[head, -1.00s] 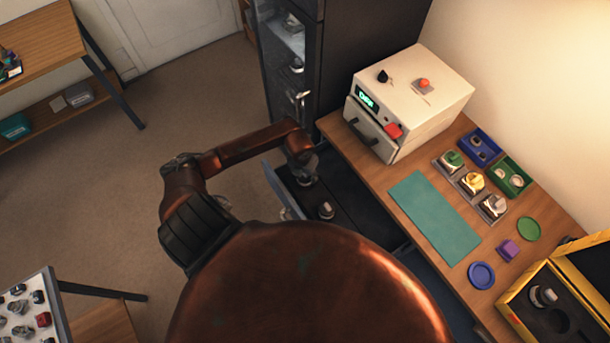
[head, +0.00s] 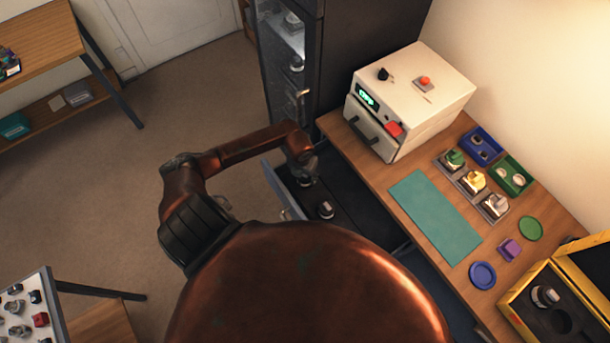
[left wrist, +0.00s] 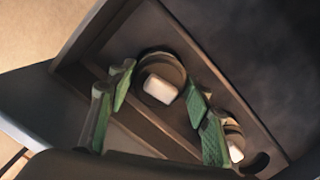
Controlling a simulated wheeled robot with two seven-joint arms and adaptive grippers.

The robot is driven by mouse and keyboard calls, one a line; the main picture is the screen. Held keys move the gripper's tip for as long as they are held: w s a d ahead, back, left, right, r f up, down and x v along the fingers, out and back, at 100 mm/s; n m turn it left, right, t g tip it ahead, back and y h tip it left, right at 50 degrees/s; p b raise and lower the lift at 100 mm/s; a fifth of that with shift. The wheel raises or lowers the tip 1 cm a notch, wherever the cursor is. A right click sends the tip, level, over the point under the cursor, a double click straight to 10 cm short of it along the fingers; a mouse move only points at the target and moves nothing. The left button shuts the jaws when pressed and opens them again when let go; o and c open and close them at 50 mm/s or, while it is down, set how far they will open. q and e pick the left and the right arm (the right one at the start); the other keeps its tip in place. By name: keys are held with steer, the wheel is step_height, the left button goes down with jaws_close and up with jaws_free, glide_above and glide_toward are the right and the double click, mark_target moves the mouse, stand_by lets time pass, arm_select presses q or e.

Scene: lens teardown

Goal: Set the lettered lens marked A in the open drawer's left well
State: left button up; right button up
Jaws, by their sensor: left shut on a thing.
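The open drawer (head: 345,190) sticks out below the work table, dark inside. My left gripper (head: 306,171) reaches down into its far end. In the left wrist view its green fingers (left wrist: 160,95) stand either side of a dark round lens (left wrist: 172,70) with a pale top, and the gripper is shut on it. The lens sits low, in or just over a drawer compartment; I cannot tell whether it touches the floor. A second lens (head: 326,210) stands in the drawer nearer me, partly behind a finger in the left wrist view (left wrist: 235,146). No letter is readable. My right gripper is not in view.
A white box machine (head: 420,100) and a teal mat (head: 434,215) are on the table. Several parts, small blue and green trays and a yellow case (head: 515,295) stand to the right. A dark cabinet (head: 370,50) rises behind the drawer. Open floor lies left.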

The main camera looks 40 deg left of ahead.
arm_select(q)
steer(key=shift+f+b, duration=0.55)
steer(key=shift+f, duration=0.3)
steer(key=o, duration=1.2)
steer(key=shift+o, duration=0.2)
steer(key=o, duration=0.3)
steer(key=shift+o, duration=0.2)
steer(key=shift+r, duration=0.1)
steer(key=shift+r+p, duration=0.75)
steer(key=shift+r, duration=0.15)
steer(key=shift+r+p, duration=2.65)
steer(key=shift+r, duration=0.95)
